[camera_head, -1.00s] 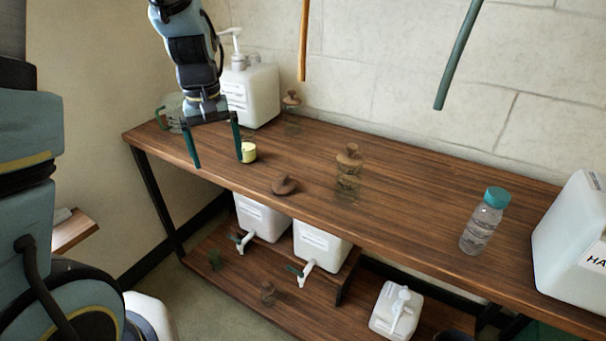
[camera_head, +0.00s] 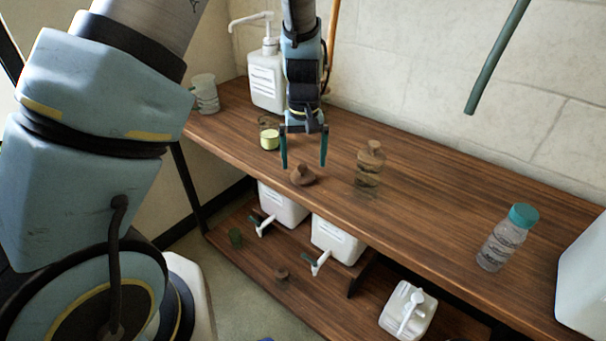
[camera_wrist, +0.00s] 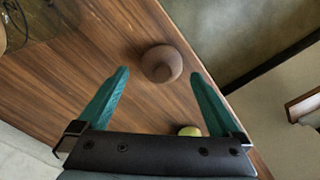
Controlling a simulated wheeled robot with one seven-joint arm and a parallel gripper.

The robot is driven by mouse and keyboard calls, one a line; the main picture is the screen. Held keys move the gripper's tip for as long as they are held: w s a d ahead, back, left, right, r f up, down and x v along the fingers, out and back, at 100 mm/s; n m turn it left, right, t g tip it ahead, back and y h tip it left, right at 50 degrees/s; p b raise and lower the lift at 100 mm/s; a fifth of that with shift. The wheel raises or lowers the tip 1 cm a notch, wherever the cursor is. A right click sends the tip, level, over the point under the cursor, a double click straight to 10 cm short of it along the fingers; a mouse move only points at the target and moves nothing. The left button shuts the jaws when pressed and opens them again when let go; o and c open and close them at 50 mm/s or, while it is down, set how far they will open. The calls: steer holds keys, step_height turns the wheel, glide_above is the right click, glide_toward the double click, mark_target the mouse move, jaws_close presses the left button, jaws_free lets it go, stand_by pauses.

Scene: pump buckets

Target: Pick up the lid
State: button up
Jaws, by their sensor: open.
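The lid is a brown, round, wooden-looking piece with a knob (camera_head: 303,175), lying on the upper tabletop near its front edge. It also shows in the wrist view (camera_wrist: 161,64), a little beyond the fingertips and between their lines. My gripper (camera_head: 304,165) has two green fingers, spread open and empty, pointing down above and just behind the lid. In the wrist view my gripper (camera_wrist: 160,80) has its fingers on either side of the lid's line. I cannot tell the exact height between fingertips and lid.
A glass jar with a brown stopper (camera_head: 370,165) stands right of the lid. A small yellow-green cup (camera_head: 269,140) stands to its left. A white pump bottle (camera_head: 266,82) and a clear mug (camera_head: 204,93) are at the back left. A teal-capped bottle (camera_head: 507,238) stands far right.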

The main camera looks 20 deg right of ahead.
mark_target(303, 166)
steer(key=shift+w+a+f+p, duration=0.15)
steer(key=shift+f+p, duration=0.2)
steer(key=shift+f, duration=1.55)
steer(key=shift+c, duration=0.4)
